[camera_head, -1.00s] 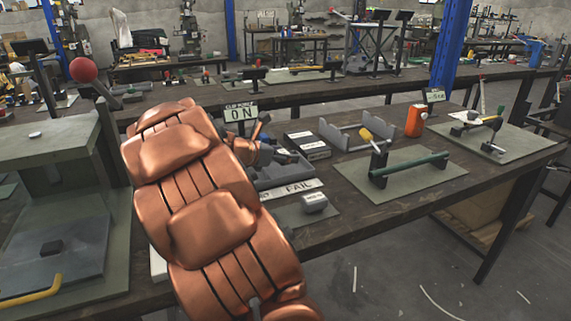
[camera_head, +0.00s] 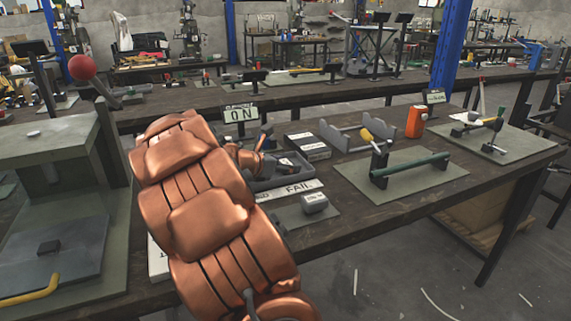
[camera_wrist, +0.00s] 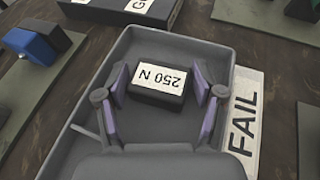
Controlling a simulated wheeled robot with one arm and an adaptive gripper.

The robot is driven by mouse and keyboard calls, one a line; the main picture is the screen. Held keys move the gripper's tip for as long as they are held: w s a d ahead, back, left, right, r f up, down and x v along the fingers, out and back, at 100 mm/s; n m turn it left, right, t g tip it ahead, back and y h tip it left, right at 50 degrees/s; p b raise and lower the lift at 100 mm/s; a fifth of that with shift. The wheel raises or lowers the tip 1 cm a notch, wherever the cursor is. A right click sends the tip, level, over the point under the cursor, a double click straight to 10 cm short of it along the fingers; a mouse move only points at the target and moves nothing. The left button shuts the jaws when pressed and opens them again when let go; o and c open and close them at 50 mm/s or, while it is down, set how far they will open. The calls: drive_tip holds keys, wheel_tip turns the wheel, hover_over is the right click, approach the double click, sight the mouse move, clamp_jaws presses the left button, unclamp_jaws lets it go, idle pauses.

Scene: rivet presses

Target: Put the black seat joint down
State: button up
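The black seat joint (camera_wrist: 160,80) is a small dark block with a white label reading 250 N. In the wrist view it is inside the grey tray (camera_wrist: 225,62), next to the white FAIL sign. My gripper (camera_wrist: 160,88) is over the tray, with a finger on each side of the block. Its purple pads look splayed, with narrow gaps to the block. In the head view my copper-coloured arm covers part of the tray (camera_head: 292,180), and my gripper (camera_head: 262,152) shows small at its far side.
The FAIL sign (camera_head: 290,191) lies along the tray's front. A labelled grey block (camera_head: 315,203) rests on a mat nearby. A press with a red knob (camera_head: 82,67) stands left.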

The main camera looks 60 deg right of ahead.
drive_tip(key=shift+o, duration=0.6)
drive_tip(key=shift+r, duration=0.1)
drive_tip(key=shift+a+r, duration=0.15)
drive_tip(key=shift+r, duration=0.05)
drive_tip(key=p+v, duration=0.1)
drive_tip(key=v, duration=1)
drive_tip(key=shift+a+p, duration=0.35)
drive_tip(key=shift+a, duration=0.05)
